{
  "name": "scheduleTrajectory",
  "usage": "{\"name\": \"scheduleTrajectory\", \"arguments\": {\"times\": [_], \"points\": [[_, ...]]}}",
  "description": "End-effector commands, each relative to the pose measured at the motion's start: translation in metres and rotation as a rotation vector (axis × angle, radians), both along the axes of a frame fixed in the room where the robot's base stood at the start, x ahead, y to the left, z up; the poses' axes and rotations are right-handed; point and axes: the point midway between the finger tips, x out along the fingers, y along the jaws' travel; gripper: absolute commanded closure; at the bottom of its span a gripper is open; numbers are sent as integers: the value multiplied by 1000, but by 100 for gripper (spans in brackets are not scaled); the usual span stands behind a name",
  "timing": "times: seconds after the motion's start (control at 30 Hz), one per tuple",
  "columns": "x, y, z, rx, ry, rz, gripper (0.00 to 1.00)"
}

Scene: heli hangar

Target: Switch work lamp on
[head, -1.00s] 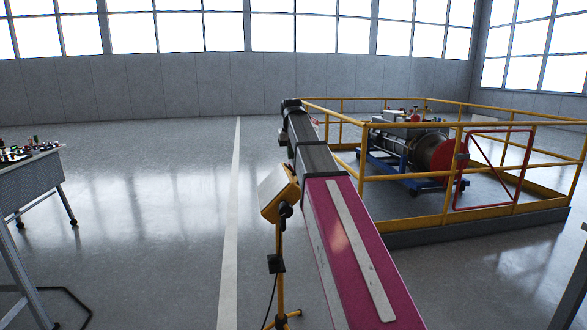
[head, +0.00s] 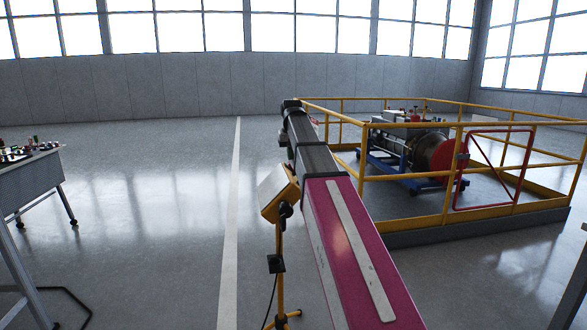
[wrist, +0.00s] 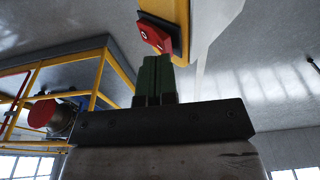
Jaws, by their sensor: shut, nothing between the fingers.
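The work lamp (head: 272,197) is a yellow-framed head on a yellow stand, just left of my arm in the head view. A red switch (wrist: 155,35) with a pale mark sits at the housing's edge, in a dark surround. My gripper (wrist: 158,58) has dark green fingers, closed together with nothing between them. The fingertips are right by the lower end of the switch; I cannot tell whether they touch it. In the head view my arm mostly hides the gripper. I cannot tell whether the lamp is lit.
A yellow railing (head: 450,190) encloses an engine on a blue stand (head: 413,182) to the right. A workbench (head: 38,175) with small items stands at the left. A dark cable hangs by the lamp's stand. The floor between bench and lamp is clear.

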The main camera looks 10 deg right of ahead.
Motion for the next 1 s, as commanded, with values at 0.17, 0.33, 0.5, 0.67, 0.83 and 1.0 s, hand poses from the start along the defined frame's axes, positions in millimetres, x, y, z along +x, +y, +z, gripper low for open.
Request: {"name": "scheduleTrajectory", "arguments": {"times": [0.17, 0.33, 0.5, 0.67, 0.83, 1.0], "points": [[0, 0, -2, 0, 0, 0, 100], [0, 0, -5, 0, 0, 0, 100], [0, 0, -7, 0, 0, 0, 100], [0, 0, -9, 0, 0, 0, 100], [0, 0, -11, 0, 0, 0, 100], [0, 0, -12, -1, 0, 0, 100]]}}
